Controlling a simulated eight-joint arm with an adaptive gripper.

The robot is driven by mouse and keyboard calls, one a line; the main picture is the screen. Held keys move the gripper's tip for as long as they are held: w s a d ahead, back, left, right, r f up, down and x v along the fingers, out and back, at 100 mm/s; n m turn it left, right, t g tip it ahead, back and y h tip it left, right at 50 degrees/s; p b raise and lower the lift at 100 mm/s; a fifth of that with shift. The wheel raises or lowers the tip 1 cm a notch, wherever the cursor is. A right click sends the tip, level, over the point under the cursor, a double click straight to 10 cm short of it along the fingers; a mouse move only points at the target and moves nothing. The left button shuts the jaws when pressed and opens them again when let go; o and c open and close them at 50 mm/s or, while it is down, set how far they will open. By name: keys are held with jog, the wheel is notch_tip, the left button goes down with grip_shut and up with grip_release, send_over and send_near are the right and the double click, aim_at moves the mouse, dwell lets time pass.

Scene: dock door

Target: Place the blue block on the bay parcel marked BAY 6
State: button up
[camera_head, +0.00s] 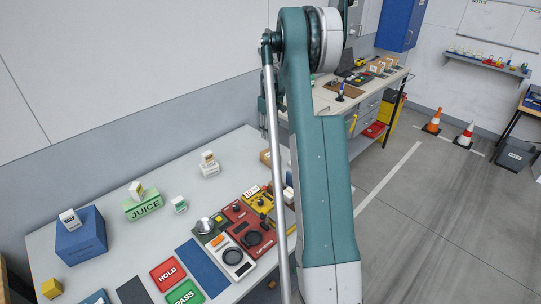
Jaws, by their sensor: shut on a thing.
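My arm crosses the picture from top to bottom and leaves at the lower edge. My gripper and anything in it are outside the view. I cannot pick out the blue block for sure. I cannot read BAY 6 on anything here. A small brown parcel (265,157) at the table's back is partly hidden by my arm. A large blue box (81,240) with a small white labelled piece on top stands at the table's left.
The grey table (110,275) holds a green JUICE box (143,207), a red HOLD pad (168,274), a green PASS pad (185,293), a blue mat (203,268) and several control panels (250,235). A workbench (325,98) stands behind. Two cones (433,121) stand on clear floor at right.

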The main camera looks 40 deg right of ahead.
dwell(0.3)
send_over(271, 154)
jog(key=shift+a+f, duration=0.15)
jog(key=shift+f, duration=3)
jog(key=shift+f+p, duration=0.3)
jog(key=shift+f, duration=1.55)
jog(key=shift+f, duration=0.15)
jog(key=o, duration=0.5)
jog(key=shift+c, duration=0.2)
jog(key=o, duration=0.4)
